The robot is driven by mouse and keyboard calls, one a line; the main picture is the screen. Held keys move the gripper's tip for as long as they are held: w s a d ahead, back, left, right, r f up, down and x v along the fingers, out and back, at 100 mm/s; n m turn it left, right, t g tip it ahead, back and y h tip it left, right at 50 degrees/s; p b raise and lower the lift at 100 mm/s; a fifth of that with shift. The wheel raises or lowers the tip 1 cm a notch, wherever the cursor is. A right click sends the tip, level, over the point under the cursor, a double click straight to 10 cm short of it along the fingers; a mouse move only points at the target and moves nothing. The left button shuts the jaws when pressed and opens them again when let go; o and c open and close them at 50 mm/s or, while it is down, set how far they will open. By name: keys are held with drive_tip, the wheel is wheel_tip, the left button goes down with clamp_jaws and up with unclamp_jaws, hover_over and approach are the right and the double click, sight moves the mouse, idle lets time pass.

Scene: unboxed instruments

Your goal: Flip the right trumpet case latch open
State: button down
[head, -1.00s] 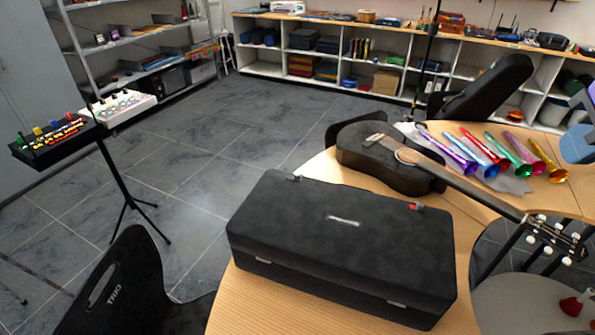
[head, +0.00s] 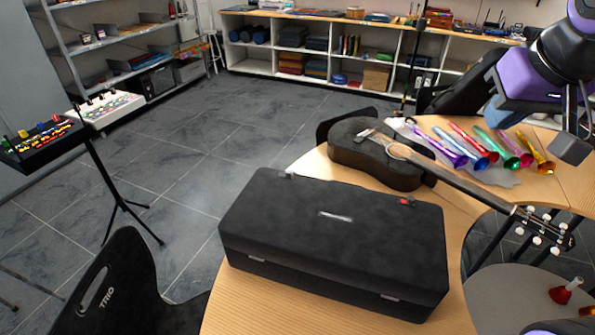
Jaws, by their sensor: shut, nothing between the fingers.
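The black trumpet case (head: 330,235) lies closed on the wooden table. Its right latch (head: 391,298) is a small grey piece low on the near long side, at the lid seam. The left latch (head: 257,259) sits on the same side, further left. Both latches are too small to show clearly whether they are flipped. My gripper (head: 537,125), purple with dark and blue parts, is in the upper right, above the table and well apart from the case. It is shut and empty, with its fingers hard to make out.
A black guitar (head: 375,155) lies behind the case, its neck reaching right. Several coloured horns (head: 480,147) lie at the back right. A black chair (head: 130,285) stands at the lower left. A round grey seat (head: 510,295) is at the lower right. The table's front strip is narrow.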

sight(289, 173)
drive_tip(key=w+a+f+m+y, duration=0.1)
drive_tip(key=w+a+f, duration=0.6)
drive_tip(key=w+f, duration=0.15)
drive_tip(key=w+a+f+y, duration=0.1)
drive_tip(key=w+a+f, duration=0.6)
drive_tip(key=w, duration=0.3)
drive_tip(key=w+a+f+m+y, duration=0.1)
drive_tip(key=w+a+f, duration=0.2)
drive_tip(key=a+f, duration=0.4)
wheel_tip(289, 173, down, 3)
drive_tip(key=shift+w+f+t+y, duration=0.15)
drive_tip(key=shift+w+t+y, duration=0.05)
drive_tip(key=shift+t+y, duration=0.1)
drive_tip(key=shift+a, duration=0.15)
drive_tip(key=x, duration=1)
drive_tip(key=shift+w+a, duration=0.15)
drive_tip(key=shift+a, duration=0.4)
drive_tip(key=shift+w+a, duration=0.15)
drive_tip(key=shift+a, duration=0.4)
drive_tip(key=shift+w+a, duration=0.35)
drive_tip(key=shift+a, duration=0.4)
